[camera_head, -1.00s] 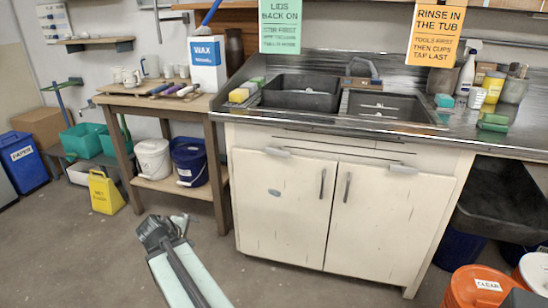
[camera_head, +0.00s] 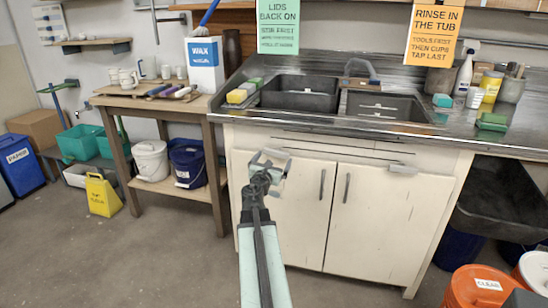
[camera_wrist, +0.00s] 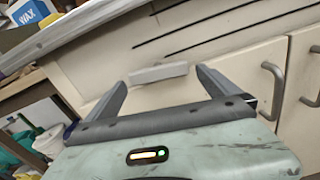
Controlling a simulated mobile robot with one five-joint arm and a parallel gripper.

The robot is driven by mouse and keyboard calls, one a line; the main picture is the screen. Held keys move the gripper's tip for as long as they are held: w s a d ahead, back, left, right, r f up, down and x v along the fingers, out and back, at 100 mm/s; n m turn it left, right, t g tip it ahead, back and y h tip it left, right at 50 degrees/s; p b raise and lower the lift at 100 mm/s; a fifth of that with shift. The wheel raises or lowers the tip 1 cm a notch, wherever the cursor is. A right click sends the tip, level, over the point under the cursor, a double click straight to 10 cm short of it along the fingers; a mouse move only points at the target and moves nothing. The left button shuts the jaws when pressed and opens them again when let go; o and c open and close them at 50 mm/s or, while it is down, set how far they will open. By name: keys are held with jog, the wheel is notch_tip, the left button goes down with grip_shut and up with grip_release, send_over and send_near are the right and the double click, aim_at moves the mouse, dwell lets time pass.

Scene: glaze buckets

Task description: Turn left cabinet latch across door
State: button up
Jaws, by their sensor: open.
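The left cabinet latch is a short pale bar at the top of the left door (camera_head: 300,215). In the wrist view the latch (camera_wrist: 158,73) lies nearly level, between and a little beyond my fingertips. In the head view my gripper (camera_head: 272,158) is in front of it and partly hides it. My gripper is open and empty, its two fingers (camera_wrist: 160,80) spread to either side of the latch. I cannot tell whether a finger touches it. A matching right latch (camera_head: 403,169) sits at the top of the right door (camera_head: 385,225).
Two dark door handles (camera_head: 322,186) stand near the middle seam. The steel counter (camera_head: 345,128) overhangs the doors. A wooden side table (camera_head: 150,102) with buckets below is on the left. Floor in front at left is clear.

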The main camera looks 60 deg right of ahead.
aim_at(276, 154)
jog(key=x, duration=0.3)
jog(key=shift+w, duration=0.1)
jog(key=shift+a, duration=0.1)
jog(key=c, duration=1)
